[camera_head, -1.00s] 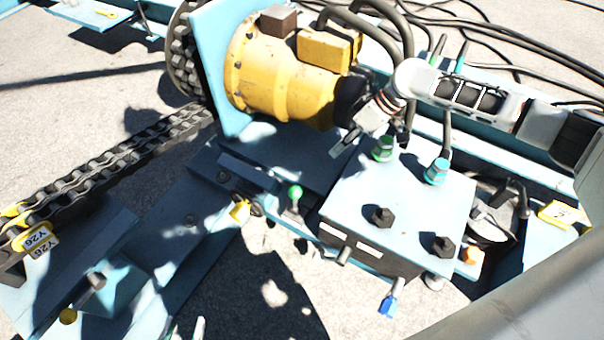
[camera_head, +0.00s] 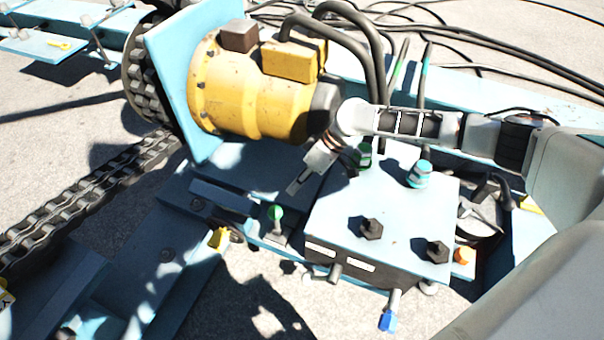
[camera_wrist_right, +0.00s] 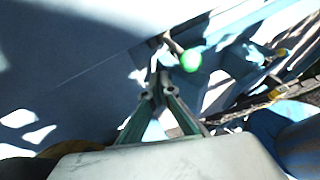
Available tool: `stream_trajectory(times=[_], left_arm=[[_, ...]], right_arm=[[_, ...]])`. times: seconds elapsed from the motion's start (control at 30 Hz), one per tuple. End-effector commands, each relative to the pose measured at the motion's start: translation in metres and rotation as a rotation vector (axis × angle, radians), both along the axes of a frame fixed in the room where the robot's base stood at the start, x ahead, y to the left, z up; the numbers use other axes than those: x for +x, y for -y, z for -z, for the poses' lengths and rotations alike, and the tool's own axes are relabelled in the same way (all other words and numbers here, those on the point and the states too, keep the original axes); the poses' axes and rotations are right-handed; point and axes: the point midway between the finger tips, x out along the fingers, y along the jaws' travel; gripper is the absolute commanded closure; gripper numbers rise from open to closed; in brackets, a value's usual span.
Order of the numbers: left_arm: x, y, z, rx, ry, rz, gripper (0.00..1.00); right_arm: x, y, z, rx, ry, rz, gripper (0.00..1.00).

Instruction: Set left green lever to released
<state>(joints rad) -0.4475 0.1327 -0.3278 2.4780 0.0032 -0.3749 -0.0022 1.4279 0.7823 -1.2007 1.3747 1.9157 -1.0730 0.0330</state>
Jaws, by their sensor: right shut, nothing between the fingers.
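The green lever (camera_head: 275,213) has a round green knob on a short stem and stands beside the left side of the light-blue valve box (camera_head: 400,205). My right gripper (camera_head: 293,189) is shut and empty, just above and to the right of the knob, with a small gap. In the right wrist view the green knob (camera_wrist_right: 191,61) shows ahead and right of the closed fingertips (camera_wrist_right: 160,90), apart from them. The lever's base is partly in shadow. My left gripper is not in view.
A yellow motor (camera_head: 250,95) stands behind the lever. A blue-tipped lever (camera_head: 388,319), a yellow tag (camera_head: 218,239) and an orange knob (camera_head: 464,255) are nearby. Black bolts stand on the box. A heavy chain (camera_head: 90,190) runs at left.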

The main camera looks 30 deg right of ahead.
Motion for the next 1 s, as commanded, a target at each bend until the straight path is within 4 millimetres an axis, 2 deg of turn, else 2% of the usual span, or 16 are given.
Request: stream_trajectory(times=[0.1, 0.3, 0.7, 1.0], left_arm=[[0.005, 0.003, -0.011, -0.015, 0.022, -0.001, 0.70], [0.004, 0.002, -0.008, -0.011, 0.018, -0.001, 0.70], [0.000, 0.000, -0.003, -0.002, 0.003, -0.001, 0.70], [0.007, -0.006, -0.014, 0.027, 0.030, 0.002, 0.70]], right_arm=[[-0.009, -0.016, 0.002, 0.000, 0.000, -0.002, 1.00], [-0.016, -0.031, 0.004, 0.000, 0.002, 0.000, 1.00], [-0.017, -0.034, 0.005, 0.000, 0.001, 0.002, 1.00], [-0.018, -0.039, -0.004, -0.028, 0.033, 0.001, 1.00]])
